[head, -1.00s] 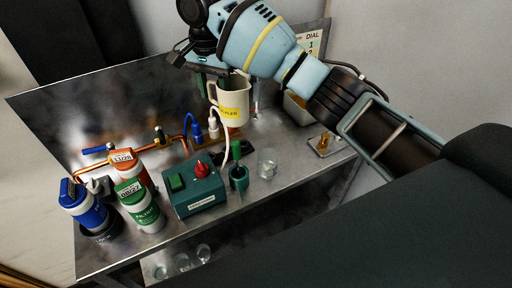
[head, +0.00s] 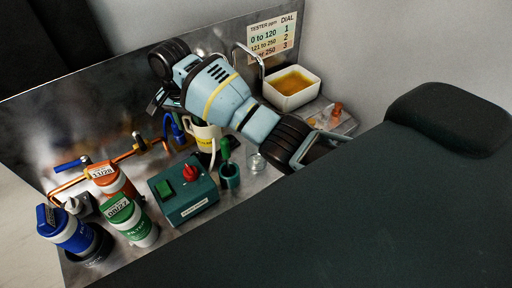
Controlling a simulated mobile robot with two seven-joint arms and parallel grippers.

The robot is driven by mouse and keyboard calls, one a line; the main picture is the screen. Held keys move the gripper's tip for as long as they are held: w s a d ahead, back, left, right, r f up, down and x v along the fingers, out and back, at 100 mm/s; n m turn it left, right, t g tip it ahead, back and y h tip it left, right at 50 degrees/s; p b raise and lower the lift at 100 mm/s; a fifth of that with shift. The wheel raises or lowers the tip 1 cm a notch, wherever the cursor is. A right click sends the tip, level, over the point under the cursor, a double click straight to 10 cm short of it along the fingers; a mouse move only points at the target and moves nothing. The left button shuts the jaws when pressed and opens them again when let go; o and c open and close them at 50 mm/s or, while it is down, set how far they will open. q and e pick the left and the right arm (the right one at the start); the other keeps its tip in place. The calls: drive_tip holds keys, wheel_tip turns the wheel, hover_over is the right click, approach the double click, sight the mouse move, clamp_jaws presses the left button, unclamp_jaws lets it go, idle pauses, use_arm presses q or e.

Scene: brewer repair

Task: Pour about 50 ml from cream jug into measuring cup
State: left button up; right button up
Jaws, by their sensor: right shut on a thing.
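The cream jug (head: 203,132), with a yellow label, is in the head view below my right forearm, which hides part of it. My right gripper (head: 177,106) is shut on the jug, though the arm largely hides the grip. The jug looks close to upright. A clear glass cup (head: 257,161), likely the measuring cup, stands on the metal bench to the right of the jug, partly behind my arm. I cannot make out any liquid in it. My left gripper is not in view.
A green control box (head: 184,195) with a red knob and a green holder (head: 230,177) stand in front of the jug. Filter cartridges (head: 133,218) crowd the left. A white tub of amber liquid (head: 293,88) stands at the back right, below a dial chart (head: 272,38).

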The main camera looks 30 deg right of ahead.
sight(204, 130)
drive_tip(key=shift+r, duration=0.15)
drive_tip(key=shift+s+d+r+t, duration=0.15)
drive_tip(key=shift+d+r+t, duration=0.05)
drive_tip(key=shift+r+t, duration=0.1)
drive_tip(key=shift+s+d+r+t+y, duration=0.25)
drive_tip(key=shift+s+d+t+y, duration=0.2)
drive_tip(key=shift+y, duration=0.25)
drive_tip(key=shift+s+d+r+t+y, duration=0.25)
drive_tip(key=shift+s+r+t+y, duration=0.25)
drive_tip(key=shift+t, duration=0.15)
drive_tip(key=shift+s+d+r+t+y, duration=0.1)
drive_tip(key=shift+s+d+t+y, duration=0.3)
drive_tip(key=s+t+y, duration=0.1)
drive_tip(key=s+d+r+t+y, duration=0.1)
drive_tip(key=s+d+t+y, duration=0.1)
drive_tip(key=shift+d+r+t, duration=0.25)
drive_tip(key=shift+t, duration=0.05)
drive_tip(key=shift+s+d+r+t+y, duration=0.15)
drive_tip(key=shift+r+t+y, duration=0.25)
drive_tip(key=shift+r+t, duration=0.1)
